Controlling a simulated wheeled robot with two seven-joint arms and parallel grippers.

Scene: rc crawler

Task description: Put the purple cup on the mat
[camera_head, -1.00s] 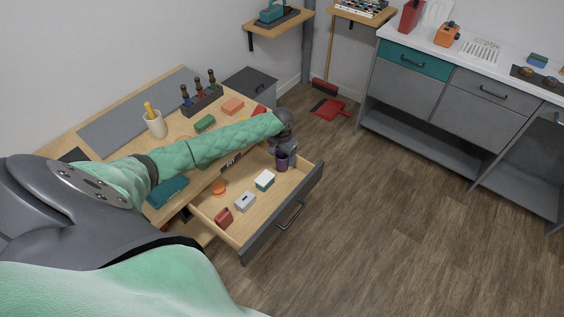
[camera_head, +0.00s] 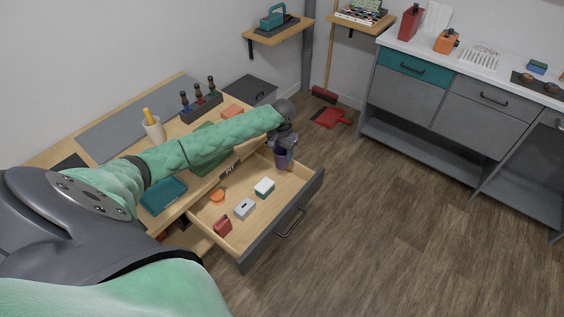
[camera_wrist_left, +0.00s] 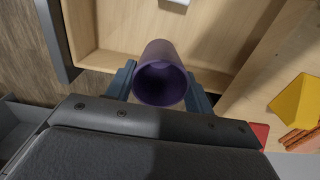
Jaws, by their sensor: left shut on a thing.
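The purple cup (camera_head: 284,158) is at the far right corner of the open drawer in the head view. My left gripper (camera_head: 284,144) is shut on it from above. In the left wrist view the cup (camera_wrist_left: 160,58) sits between the two blue fingers, its round opening toward the camera. Whether its base clears the drawer floor I cannot tell. The mat, a flat grey sheet (camera_head: 135,112), lies along the back of the wooden desk. My right gripper is not in view.
The open drawer (camera_head: 232,240) holds a red item (camera_head: 222,226), a grey box (camera_head: 245,208), a white-and-teal block (camera_head: 264,187) and an orange disc (camera_head: 218,195). A pencil cup (camera_head: 154,130) and a bottle rack (camera_head: 202,107) stand by the mat.

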